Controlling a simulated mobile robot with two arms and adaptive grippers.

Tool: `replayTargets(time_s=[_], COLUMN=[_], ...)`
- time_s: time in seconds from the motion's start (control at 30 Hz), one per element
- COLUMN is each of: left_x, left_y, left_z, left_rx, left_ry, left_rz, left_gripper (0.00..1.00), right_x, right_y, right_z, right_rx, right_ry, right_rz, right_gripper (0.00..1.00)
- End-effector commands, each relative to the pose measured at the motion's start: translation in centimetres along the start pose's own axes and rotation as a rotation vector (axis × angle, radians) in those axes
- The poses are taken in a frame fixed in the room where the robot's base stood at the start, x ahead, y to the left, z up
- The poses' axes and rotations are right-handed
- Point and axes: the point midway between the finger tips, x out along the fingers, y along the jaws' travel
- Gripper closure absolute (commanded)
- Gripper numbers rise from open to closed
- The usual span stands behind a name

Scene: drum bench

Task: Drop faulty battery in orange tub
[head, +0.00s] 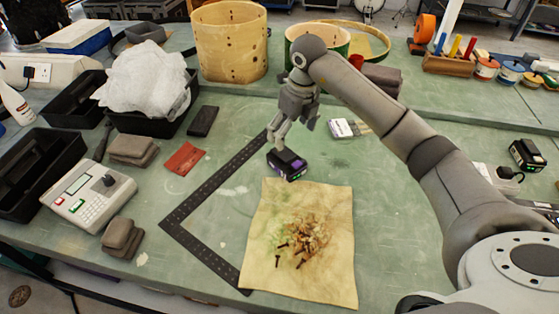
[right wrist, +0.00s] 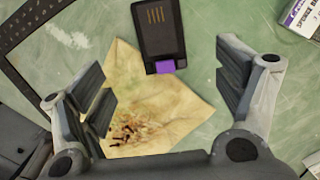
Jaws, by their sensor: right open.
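A black battery with a purple latch (head: 287,163) lies on the green bench just above the stained cloth. It also shows in the right wrist view (right wrist: 160,32), beyond the fingers at the top middle. My right gripper (head: 281,140) is right over the battery in the head view, with its fingers pointing down. In the right wrist view its fingers (right wrist: 165,88) are wide apart, with nothing held between them. A second black battery-like block (head: 526,155) is at the far right. I cannot make out an orange tub. My left gripper is not in view.
A tan cloth (head: 335,215) with shavings and screws lies in front. A black metal square (head: 190,243) borders it at left. A scale (head: 88,197), black bins (head: 38,160) and grey pads stand left. Wooden drum shells (head: 230,40) stand behind.

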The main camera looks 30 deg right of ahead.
Motion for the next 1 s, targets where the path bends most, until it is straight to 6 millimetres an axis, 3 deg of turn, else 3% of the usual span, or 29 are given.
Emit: replayTargets(time_s=[0.3, 0.57, 0.8, 1.0], left_x=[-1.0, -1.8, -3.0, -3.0], left_y=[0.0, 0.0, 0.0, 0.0], left_z=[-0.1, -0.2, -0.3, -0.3], left_rx=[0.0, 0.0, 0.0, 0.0], left_ry=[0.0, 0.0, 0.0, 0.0], left_rz=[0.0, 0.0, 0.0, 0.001], left_gripper=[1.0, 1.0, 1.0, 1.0], right_x=[4.2, 6.3, 9.8, 10.6], right_y=[-0.2, 0.0, 0.1, 0.0], right_z=[-0.2, -0.1, 0.2, 0.2], right_rx=[0.014, 0.012, 0.012, 0.011], right_ry=[0.012, 0.011, 0.009, 0.007], right_rz=[-0.008, -0.005, -0.006, -0.007], right_gripper=[0.12, 0.12, 0.12, 0.12])
